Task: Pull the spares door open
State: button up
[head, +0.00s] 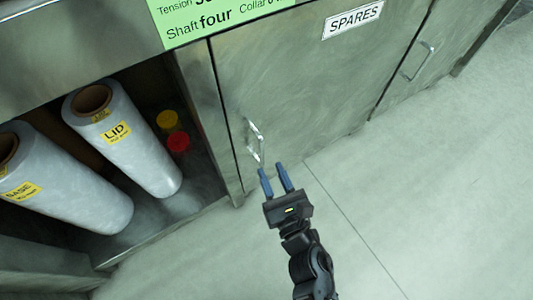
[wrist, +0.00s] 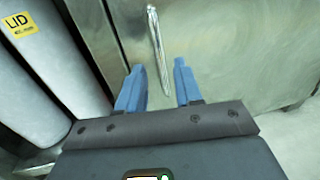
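The spares door (head: 290,95) is a grey metal panel under a white "SPARES" label (head: 353,20). It looks shut, flush with the cabinet front. Its silver bar handle (head: 255,141) is near the door's left edge. My gripper (head: 273,170) is just below the handle in the head view, its two blue fingers apart and empty. In the wrist view the handle (wrist: 158,50) stands upright ahead of my gripper (wrist: 156,78), its lower end showing in the gap between the fingers. I cannot tell whether the fingers touch it.
An open bay to the left holds two wrapped rolls, marked LID (head: 125,140) and BASE (head: 60,185), plus a yellow cap (head: 167,120) and a red cap (head: 178,142). Another handle (head: 418,61) is on the panel to the right. The floor (head: 420,190) at right is clear.

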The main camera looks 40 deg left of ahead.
aim_at(262, 153)
jog(key=b+x, duration=0.1)
jog(key=x, duration=0.6)
jog(key=shift+w+a+b, duration=0.1)
jog(key=shift+a+b, duration=0.1)
jog(key=shift+b, duration=0.15)
jog(key=shift+c, duration=0.2)
grip_shut()
